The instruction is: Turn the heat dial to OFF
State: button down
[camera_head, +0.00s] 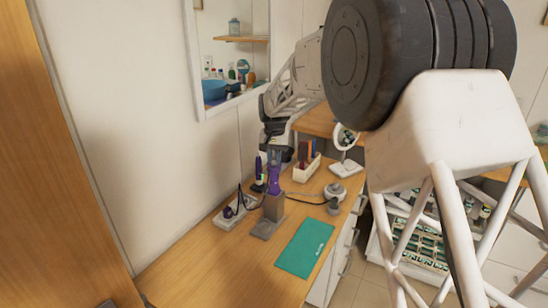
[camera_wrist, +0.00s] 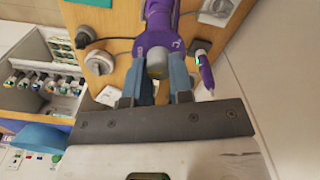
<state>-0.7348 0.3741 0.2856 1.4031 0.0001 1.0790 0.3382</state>
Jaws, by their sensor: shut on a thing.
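A purple hot tool (camera_head: 274,180) stands upright in a brown-grey holder (camera_head: 272,207) on the wooden counter. It also shows at the top middle of the wrist view (camera_wrist: 158,38). My gripper (camera_head: 279,160) is above the tool and points down. In the wrist view my gripper (camera_wrist: 163,76) has its two blue-grey fingers on either side of the tool's greyish, round end (camera_wrist: 156,62), which appears to be the heat dial. The fingers are shut on it. The dial's markings and setting cannot be read. Part of the end is hidden by the fingers.
A second slim purple tool (camera_wrist: 205,72) with a green light stands close beside the gripper. A power strip (camera_head: 229,215) with cords lies near the wall.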

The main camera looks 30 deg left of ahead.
aim_at(275, 158)
jog(key=m, duration=0.4)
jog(key=shift+d+m, duration=0.1)
jog(key=shift+m, duration=0.3)
jog(key=c, duration=1)
grip_release()
jog(key=shift+r, duration=0.1)
jog(key=shift+r, duration=3.8)
